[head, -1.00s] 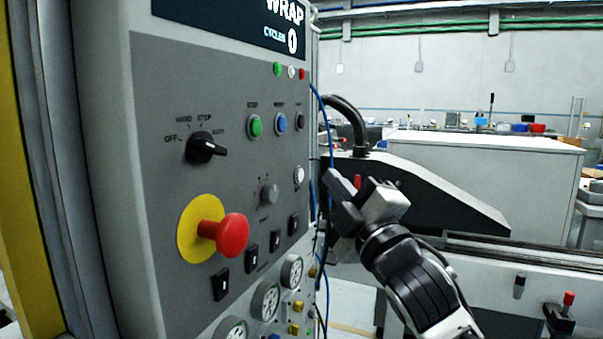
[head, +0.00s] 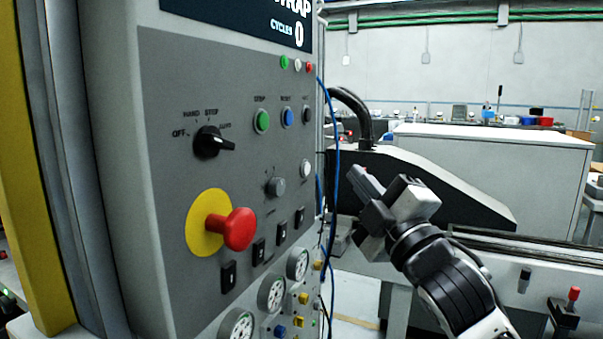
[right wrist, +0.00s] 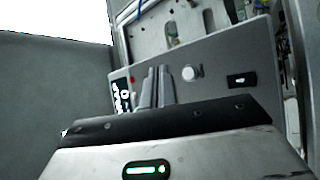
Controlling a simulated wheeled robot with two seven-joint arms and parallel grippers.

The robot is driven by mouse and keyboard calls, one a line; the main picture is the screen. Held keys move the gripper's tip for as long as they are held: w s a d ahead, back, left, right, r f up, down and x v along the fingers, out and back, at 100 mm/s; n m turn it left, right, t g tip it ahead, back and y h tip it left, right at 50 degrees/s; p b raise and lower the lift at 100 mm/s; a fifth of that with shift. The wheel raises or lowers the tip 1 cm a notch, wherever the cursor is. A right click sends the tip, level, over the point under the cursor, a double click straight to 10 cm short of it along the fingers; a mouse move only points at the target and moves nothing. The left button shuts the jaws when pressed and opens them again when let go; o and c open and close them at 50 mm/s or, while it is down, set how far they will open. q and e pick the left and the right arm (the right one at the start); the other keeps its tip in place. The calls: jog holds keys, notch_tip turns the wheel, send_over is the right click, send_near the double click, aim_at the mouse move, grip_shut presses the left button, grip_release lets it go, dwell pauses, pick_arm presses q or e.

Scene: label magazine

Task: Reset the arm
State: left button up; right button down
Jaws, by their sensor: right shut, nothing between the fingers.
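My right gripper (head: 366,196) is in the head view, to the right of the control panel (head: 165,110). It is shut and empty, apart from the panel, with its fingers pointing up and left. In the right wrist view its fingers (right wrist: 155,88) stand close together, with the panel face behind them. My left gripper is not in view.
The panel carries a red mushroom button (head: 238,229) on a yellow disc, a black selector knob (head: 210,143), green (head: 262,121) and blue (head: 287,117) buttons, and gauges (head: 271,293). A blue cable (head: 335,150) hangs at its edge. A conveyor (head: 500,255) lies right.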

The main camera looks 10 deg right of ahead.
jog(key=s+a+f+m+g+h, duration=0.1)
jog(key=s+f+m+g, duration=0.2)
jog(key=f, duration=0.9)
jog(key=s+a+f+m+g+h, duration=0.15)
jog(key=f+m, duration=0.25)
jog(key=f, duration=0.8)
jog(key=s+f+m+g, duration=0.7)
jog(key=s+f, duration=1)
jog(key=f, duration=0.3)
jog(key=shift+s+a+m+p, duration=0.25)
jog(key=shift+s+m+p, duration=0.2)
jog(key=shift+m, duration=0.15)
